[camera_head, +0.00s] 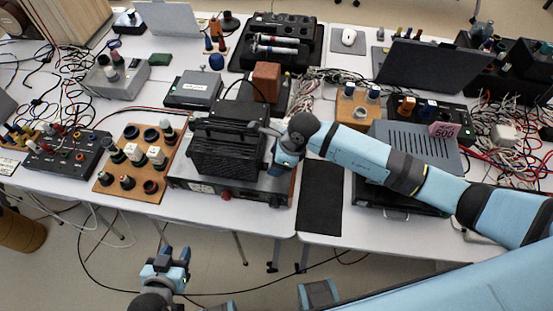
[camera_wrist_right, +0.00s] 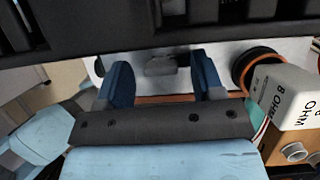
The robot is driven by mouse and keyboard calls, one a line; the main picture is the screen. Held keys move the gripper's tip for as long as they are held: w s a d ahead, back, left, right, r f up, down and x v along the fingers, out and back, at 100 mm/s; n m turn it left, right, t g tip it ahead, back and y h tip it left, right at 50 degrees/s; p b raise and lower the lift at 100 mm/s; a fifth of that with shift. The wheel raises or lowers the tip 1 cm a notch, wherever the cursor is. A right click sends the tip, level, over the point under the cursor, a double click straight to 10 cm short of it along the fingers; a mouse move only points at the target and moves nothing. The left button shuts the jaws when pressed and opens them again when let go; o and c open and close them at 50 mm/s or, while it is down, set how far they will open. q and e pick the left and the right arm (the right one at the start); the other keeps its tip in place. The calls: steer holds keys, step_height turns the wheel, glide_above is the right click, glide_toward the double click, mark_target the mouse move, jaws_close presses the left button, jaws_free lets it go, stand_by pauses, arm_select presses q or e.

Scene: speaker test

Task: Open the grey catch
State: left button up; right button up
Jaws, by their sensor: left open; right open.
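A small grey catch (camera_wrist_right: 161,64) shows in the right wrist view on a pale panel, just under the edge of a black box (camera_wrist_right: 200,28). My right gripper (camera_wrist_right: 160,76) is open, with one blue finger on each side of the catch and gaps between. In the head view the black ribbed box (camera_head: 228,155) stands on a grey instrument, and my right gripper (camera_head: 283,160) is at its right side. The catch cannot be made out there. My left gripper (camera_head: 175,257) is open and empty, low in front of the table.
An orange board (camera_head: 112,184) with knobs and white blocks lies left of the black box; a white "8 OHM" block (camera_wrist_right: 287,95) shows close to my right gripper. A black mat (camera_head: 320,197) lies to the right. Cables and devices crowd the table's back.

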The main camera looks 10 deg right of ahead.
steer(key=b+v, duration=0.1)
steer(key=v, duration=1.2)
steer(key=shift+r, duration=0.35)
